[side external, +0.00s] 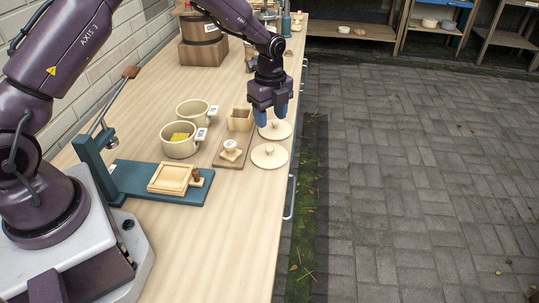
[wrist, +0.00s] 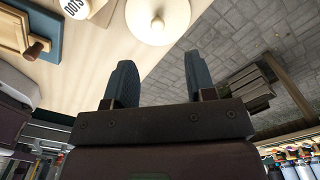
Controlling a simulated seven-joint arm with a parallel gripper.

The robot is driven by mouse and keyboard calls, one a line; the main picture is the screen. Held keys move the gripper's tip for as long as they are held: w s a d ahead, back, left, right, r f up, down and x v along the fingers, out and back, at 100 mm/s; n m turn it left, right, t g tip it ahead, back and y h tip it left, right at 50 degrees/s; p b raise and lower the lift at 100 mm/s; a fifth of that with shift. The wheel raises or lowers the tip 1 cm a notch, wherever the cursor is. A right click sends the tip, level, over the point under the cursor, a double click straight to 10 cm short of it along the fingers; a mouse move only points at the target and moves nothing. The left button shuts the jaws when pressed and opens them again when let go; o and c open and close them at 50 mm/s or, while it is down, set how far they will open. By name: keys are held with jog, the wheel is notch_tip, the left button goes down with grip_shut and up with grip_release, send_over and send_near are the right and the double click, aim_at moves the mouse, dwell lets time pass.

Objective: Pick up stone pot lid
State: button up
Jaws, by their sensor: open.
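Two round cream lids with small knobs lie flat near the table's right edge in the side external view: a nearer lid (side external: 269,157) and a farther lid (side external: 283,131). Which one is the stone pot lid I cannot tell. My gripper (side external: 271,114) is open and empty, pointing down above the farther lid, whose back edge it partly covers. In the wrist view a cream lid (wrist: 158,12) with its knob shows beyond the open blue fingers of my gripper (wrist: 160,65), cut by the top edge. Two cream pots, one nearer (side external: 178,148) and one farther (side external: 192,110), stand to the left.
A brown board (side external: 225,161) carrying a round stamp (side external: 231,150) and a small wooden box (side external: 240,120) lies left of the lids. A teal press (side external: 165,190) with a wooden frame is nearer. The table's front right is clear; its right edge is close to the lids.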

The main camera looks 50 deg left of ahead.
aim_at(269, 147)
jog(key=f, duration=1)
jog(key=shift+s+d+f, duration=0.1)
jog(key=shift+s, duration=0.1)
grip_shut()
